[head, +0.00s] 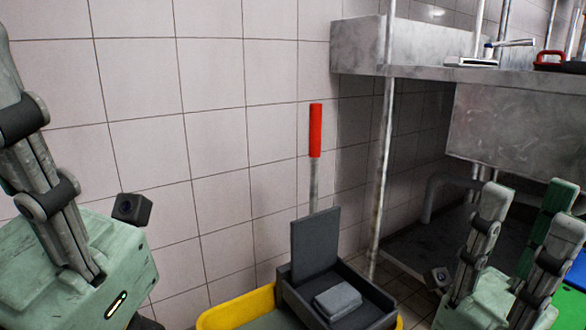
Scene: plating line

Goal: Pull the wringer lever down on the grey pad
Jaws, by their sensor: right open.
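The wringer lever (315,131) stands upright near the middle of the head view, with a red grip on a grey shaft. Its lower end is hidden behind the wringer's raised dark plate (315,245). The grey pad (338,299) lies in the dark wringer tray, in front of the plate. The wringer sits on a yellow bucket (236,308). My right gripper (531,208) is open at the lower right, fingers up, well apart from the lever. My left gripper is at the left edge, partly cut off, also apart from the lever; its opening cannot be judged.
A steel counter (400,50) with a basin and pipes stands at the right, its upright post (383,160) just right of the lever. A tiled wall (215,130) is behind. Blue and green surfaces show at the lower right edge.

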